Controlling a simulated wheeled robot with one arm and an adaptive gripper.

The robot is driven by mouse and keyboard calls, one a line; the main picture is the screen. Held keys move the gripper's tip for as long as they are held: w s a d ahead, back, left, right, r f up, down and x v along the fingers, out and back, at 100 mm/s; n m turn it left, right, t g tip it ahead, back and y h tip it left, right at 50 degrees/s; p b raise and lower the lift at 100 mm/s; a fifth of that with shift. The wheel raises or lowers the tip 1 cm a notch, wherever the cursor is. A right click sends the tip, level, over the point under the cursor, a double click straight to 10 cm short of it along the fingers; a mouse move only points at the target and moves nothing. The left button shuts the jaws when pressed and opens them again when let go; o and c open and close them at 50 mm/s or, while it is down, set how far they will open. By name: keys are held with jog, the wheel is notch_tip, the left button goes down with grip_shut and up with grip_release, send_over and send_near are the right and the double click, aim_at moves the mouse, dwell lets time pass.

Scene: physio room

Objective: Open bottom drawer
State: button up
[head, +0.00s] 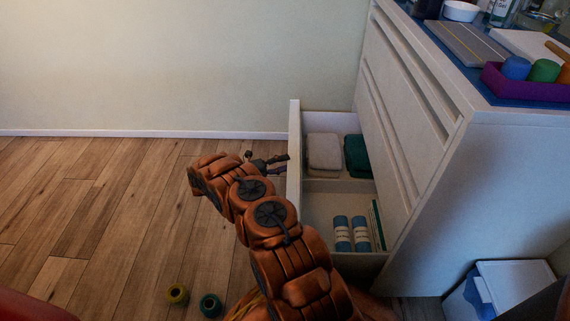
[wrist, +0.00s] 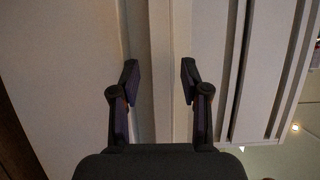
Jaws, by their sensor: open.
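The bottom drawer (head: 294,150) of the white cabinet (head: 440,190) stands pulled well out in the head view. It holds folded grey (head: 324,152) and green (head: 357,155) towels and two blue bottles (head: 351,233). My gripper (head: 281,160) is at the outer side of the drawer front, close to its far part. In the wrist view my gripper (wrist: 160,80) is open, with a pale upright strip (wrist: 165,60) showing between its spread fingers. I cannot tell whether either finger touches it. My arm hides part of the drawer front's near end.
A white-lidded bin (head: 515,285) stands at the lower right. The cabinet top carries a purple tray (head: 520,88) and bottles. The floor left of the arm is largely clear.

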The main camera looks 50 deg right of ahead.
jog(key=v, duration=1.1)
jog(key=s+a+r+m+y+p, duration=0.25)
jog(key=r+m+p, duration=0.35)
jog(key=r, duration=0.8)
jog(key=s+a+r+m+y+p, duration=0.3)
jog(key=r+p, duration=0.4)
jog(key=r, duration=0.7)
jog(key=s+a+r+m+y+p, duration=0.1)
jog(key=s+r+m+p, duration=0.5)
jog(key=r, duration=0.9)
jog(key=s+a+r+m+t+y+p, duration=0.3)
jog(key=s+a+r+m+y+p, duration=0.2)
jog(key=s+a+r+m+p, duration=0.3)
jog(key=s+a+r+m+t+y+p, duration=0.3)
jog(key=s+a+r+m+p, duration=0.4)
jog(key=s+a+r+p, duration=0.9)
jog(key=s+r+y+p, duration=0.1)
jog(key=s+r, duration=0.2)
jog(key=r, duration=0.3)
jog(key=shift+a+m+y, duration=0.35)
jog(key=shift+a+m, duration=0.05)
jog(key=shift+s+r, duration=0.1)
jog(key=shift+s, duration=0.1)
